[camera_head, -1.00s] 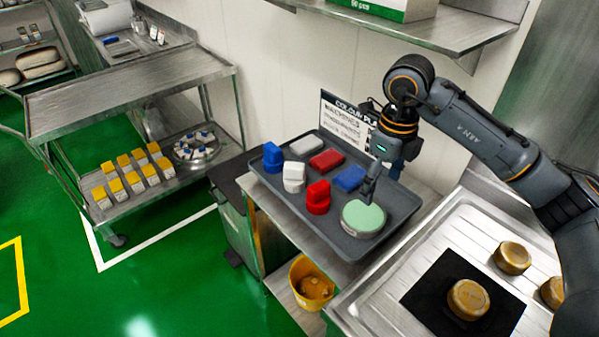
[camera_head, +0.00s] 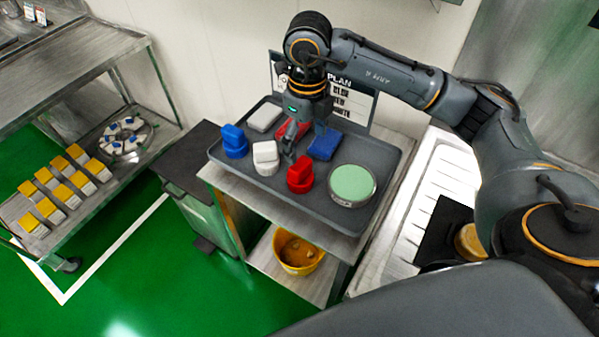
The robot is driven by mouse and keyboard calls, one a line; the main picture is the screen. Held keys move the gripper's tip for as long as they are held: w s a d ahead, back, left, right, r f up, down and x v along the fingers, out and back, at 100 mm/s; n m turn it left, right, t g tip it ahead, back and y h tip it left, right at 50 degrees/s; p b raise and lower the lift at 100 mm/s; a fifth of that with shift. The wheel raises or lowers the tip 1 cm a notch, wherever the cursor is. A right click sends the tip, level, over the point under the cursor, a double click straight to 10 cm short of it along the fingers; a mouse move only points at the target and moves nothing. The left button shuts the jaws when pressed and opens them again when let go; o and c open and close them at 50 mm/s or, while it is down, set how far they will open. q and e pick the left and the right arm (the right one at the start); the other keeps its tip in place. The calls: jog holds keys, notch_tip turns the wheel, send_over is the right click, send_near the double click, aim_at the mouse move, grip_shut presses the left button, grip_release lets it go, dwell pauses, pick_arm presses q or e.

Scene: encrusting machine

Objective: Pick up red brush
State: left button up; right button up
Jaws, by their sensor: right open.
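A red brush (camera_head: 300,176) with a raised grip stands on the grey tray (camera_head: 330,220), between a white brush (camera_head: 265,157) and a round pale-green tin (camera_head: 352,184). A flat red block (camera_head: 283,131) lies behind, partly hidden by my right gripper. My right gripper (camera_head: 305,141) is open and points down over the tray, just behind the upright red brush. It seems to hold nothing; whether its fingers touch anything is unclear. My left gripper is not in view.
A blue brush (camera_head: 234,141), a blue block (camera_head: 324,144) and a white block (camera_head: 264,116) share the tray. A sign (camera_head: 357,101) stands behind it. A yellow bucket (camera_head: 298,254) sits below. A steel trolley (camera_head: 70,70) is at left.

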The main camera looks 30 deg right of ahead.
aim_at(300, 163)
jog(key=f, duration=0.3)
jog(key=shift+w+a+f, duration=0.1)
jog(key=shift+w+f, duration=0.1)
jog(key=shift+f, duration=0.1)
jog(key=shift+a+f+p, duration=0.15)
jog(key=shift+f+p, duration=0.35)
jog(key=shift+p, duration=0.15)
jog(key=f, duration=0.1)
jog(key=f+p, duration=0.1)
jog(key=f, duration=0.1)
jog(key=shift+w+a+f+p, duration=0.15)
jog(key=shift+w+f+p, duration=0.15)
jog(key=shift+f, duration=0.4)
jog(key=c, duration=1.4)
jog(key=shift+o, duration=0.2)
jog(key=shift+r, duration=0.1)
